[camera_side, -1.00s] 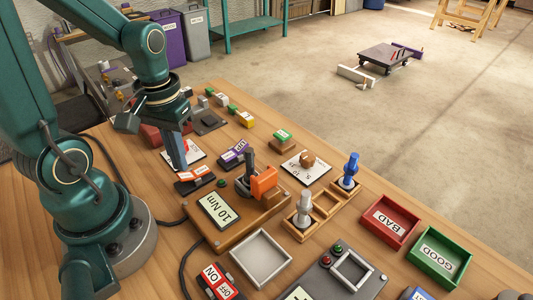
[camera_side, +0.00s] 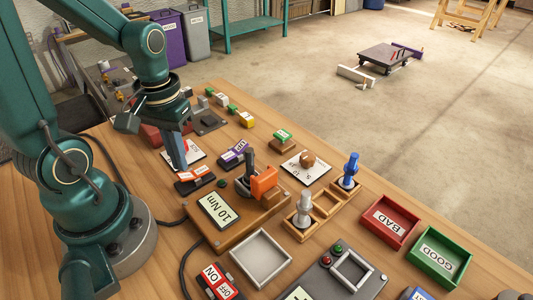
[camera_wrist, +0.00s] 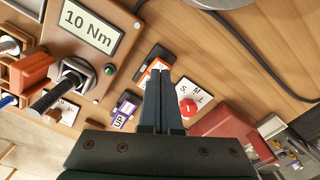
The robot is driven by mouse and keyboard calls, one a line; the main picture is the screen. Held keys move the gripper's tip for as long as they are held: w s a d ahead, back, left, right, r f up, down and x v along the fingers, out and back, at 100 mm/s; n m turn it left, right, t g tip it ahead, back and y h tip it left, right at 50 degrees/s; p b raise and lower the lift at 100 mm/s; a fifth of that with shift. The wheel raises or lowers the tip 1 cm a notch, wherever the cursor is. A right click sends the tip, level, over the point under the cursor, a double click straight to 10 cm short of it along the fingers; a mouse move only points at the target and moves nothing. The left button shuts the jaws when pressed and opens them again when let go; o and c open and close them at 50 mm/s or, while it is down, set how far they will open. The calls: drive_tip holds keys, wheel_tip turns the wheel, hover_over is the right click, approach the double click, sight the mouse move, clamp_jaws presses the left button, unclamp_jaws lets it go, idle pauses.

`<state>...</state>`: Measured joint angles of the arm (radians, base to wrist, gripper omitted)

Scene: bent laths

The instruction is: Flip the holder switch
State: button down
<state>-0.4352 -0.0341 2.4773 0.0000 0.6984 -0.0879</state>
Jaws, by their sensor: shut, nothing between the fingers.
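An orange-and-white rocker switch (camera_side: 195,180) on a dark base lies on the wooden table beside the 10 Nm unit (camera_side: 220,210). I cannot read its label. In the wrist view this orange switch (camera_wrist: 155,72) is partly hidden by my fingers. My gripper (camera_side: 183,167) is shut and empty, pointing down, with its fingertips at the switch; I cannot tell whether they touch it. The shut fingers also show in the wrist view (camera_wrist: 162,78). An orange block (camera_side: 263,182) and a dark upright lever (camera_side: 249,164) stand on the 10 Nm unit.
A purple UP switch (camera_side: 234,153) lies just beyond the orange one. A red ON/OFF switch (camera_side: 220,282) is at the front. A white dial card (camera_side: 194,150) lies behind my fingers. A grey tray (camera_side: 261,258), red BAD bin (camera_side: 389,221) and green GOOD bin (camera_side: 440,256) stand to the right.

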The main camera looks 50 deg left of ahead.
sight(183, 176)
wheel_tip(183, 176, up, 7)
idle(1.0)
drive_tip(key=d+r+m+t, duration=0.3)
drive_tip(key=d+m+t, duration=0.2)
drive_tip(key=d+m, duration=0.1)
drive_tip(key=shift+d+t, duration=0.3)
drive_tip(key=shift+d, duration=0.25)
drive_tip(key=shift+s, duration=0.15)
